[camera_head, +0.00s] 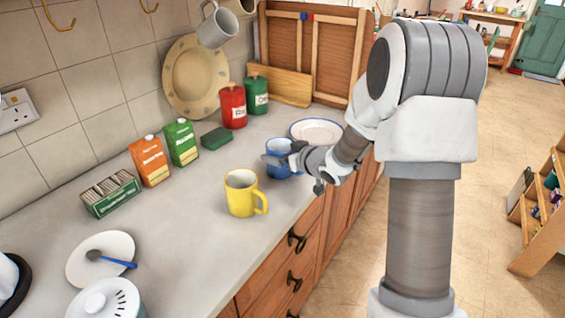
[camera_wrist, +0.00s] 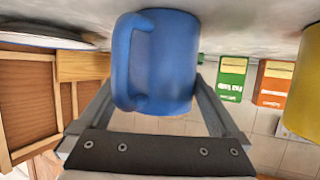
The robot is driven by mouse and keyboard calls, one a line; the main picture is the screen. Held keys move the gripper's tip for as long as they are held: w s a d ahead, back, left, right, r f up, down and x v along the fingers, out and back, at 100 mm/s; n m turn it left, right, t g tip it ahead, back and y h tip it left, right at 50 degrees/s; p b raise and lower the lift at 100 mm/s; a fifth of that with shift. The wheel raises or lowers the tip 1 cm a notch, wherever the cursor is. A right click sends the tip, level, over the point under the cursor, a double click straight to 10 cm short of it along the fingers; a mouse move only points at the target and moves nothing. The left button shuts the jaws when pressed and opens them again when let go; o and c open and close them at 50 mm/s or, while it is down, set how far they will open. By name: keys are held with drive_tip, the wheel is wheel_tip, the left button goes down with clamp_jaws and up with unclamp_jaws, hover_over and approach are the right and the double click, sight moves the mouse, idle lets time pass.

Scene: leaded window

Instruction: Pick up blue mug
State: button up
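The blue mug (camera_head: 279,158) stands on the grey counter near its front edge, partly hidden by my gripper (camera_head: 277,161). In the wrist view, which is upside down, the blue mug (camera_wrist: 165,62) fills the middle, with its handle on the left side. The fingers of my gripper (camera_wrist: 158,105) are spread wide, one on each side of the mug. The mug hides the fingertips, so I cannot tell whether they touch it. The mug looks upright and rests on the counter.
Orange (camera_head: 150,161) and green (camera_head: 182,143) cartons, red (camera_head: 233,106) and green (camera_head: 257,95) canisters line the wall. A grey mug (camera_head: 217,27) hangs above.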

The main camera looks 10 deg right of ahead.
drive_tip(key=c, duration=1.3)
